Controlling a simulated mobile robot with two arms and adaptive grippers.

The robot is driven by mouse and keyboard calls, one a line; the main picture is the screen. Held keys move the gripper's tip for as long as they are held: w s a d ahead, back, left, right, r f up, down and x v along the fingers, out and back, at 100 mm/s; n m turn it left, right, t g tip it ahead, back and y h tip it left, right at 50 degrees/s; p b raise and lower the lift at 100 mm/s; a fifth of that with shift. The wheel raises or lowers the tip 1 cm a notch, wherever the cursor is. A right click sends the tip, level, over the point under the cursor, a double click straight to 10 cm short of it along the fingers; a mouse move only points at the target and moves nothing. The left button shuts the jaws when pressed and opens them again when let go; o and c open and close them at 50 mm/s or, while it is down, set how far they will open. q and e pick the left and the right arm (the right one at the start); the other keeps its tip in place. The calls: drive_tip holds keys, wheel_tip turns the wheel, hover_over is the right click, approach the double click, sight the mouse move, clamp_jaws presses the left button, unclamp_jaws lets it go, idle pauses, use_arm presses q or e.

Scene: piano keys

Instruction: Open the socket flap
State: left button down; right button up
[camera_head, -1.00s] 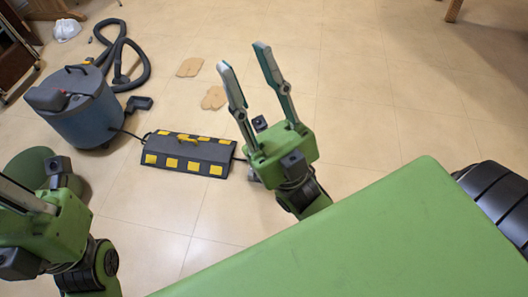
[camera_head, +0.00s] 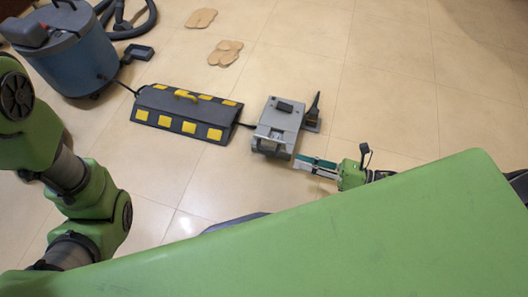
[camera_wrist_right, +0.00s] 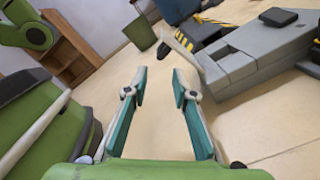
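A grey socket box (camera_head: 283,119) lies on the floor, with a dark block on top and a dark upright part at its right. A paler flap-like piece (camera_head: 268,142) is at its near end; I cannot tell its exact state. My right gripper (camera_head: 304,164) is low, at the near right corner of the box. In the right wrist view its fingers (camera_wrist_right: 158,82) are open with nothing between them. The grey box (camera_wrist_right: 255,50) is to their right there, with a pale thin piece (camera_wrist_right: 187,55) jutting left towards the fingertips. My left gripper is out of view; only that arm's links show.
A dark cable ramp with yellow patches (camera_head: 185,115) lies left of the box, joined by a cable. A blue vacuum cleaner (camera_head: 72,55) stands beyond it. Two tan pads (camera_head: 226,53) lie behind. The floor to the right is clear. A green bin (camera_wrist_right: 140,33) shows in the wrist view.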

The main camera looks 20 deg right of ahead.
sight(272, 153)
drive_tip(key=b+x, duration=0.3)
drive_tip(key=x, duration=0.9)
drive_tip(key=shift+b, duration=0.35)
drive_tip(key=shift+w+a, duration=0.1)
clamp_jaws()
drive_tip(key=shift+r, duration=0.1)
